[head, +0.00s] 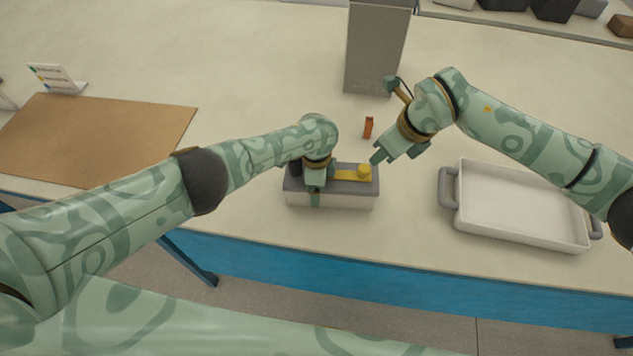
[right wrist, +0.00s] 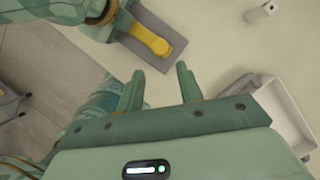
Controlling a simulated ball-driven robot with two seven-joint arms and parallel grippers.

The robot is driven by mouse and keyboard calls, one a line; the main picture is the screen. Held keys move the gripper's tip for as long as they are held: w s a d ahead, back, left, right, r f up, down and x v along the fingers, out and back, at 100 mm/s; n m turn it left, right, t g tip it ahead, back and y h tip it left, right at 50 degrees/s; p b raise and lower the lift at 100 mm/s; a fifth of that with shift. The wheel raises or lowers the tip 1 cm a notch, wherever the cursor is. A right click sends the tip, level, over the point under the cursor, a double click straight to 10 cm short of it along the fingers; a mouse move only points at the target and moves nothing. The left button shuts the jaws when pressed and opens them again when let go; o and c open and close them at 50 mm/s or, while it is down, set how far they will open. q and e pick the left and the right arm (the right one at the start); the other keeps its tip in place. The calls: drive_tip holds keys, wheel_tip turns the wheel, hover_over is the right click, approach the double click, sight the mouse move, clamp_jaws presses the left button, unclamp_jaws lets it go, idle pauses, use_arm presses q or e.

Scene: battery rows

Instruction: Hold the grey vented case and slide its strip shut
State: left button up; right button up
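The grey vented case (head: 345,201) stands near the table's front edge, with a dark grey top and a paler front. Its yellow strip (head: 346,175) lies along the top, with a raised yellow knob (head: 364,172) near the right end. Strip and case top also show in the right wrist view (right wrist: 151,40).
A white tray (head: 520,238) with grey handles stands to the right. A small orange object (head: 368,127) stands behind the case, and a tall grey block (head: 376,50) farther back. Table between is clear.

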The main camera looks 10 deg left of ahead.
idle(0.4)
drive_tip(key=c, duration=0.7)
drive_tip(key=shift+f, duration=0.1)
clamp_jaws()
drive_tip(key=s+d+f+m+y, duration=0.1)
drive_tip(key=s+d+f, duration=0.25)
drive_tip(key=d, duration=0.25)
drive_tip(key=s+d+f+y, duration=0.2)
drive_tip(key=s+d+f, duration=0.15)
drive_tip(key=d, duration=0.25)
wheel_tip(320, 180, up, 5)
drive_tip(key=w+a+n+t+y, duration=0.2)
drive_tip(key=n, duration=0.1)
approach(369, 177)
wheel_tip(369, 177, down, 3)
drive_tip(key=a, duration=0.1)
drive_tip(key=w+a, duration=0.1)
drive_tip(key=a, duration=0.1)
drive_tip(key=shift+w+f, duration=0.2)
drive_tip(key=shift+f, duration=0.05)
drive_tip(key=shift+w+a, duration=0.2)
drive_tip(key=shift+a, duration=0.25)
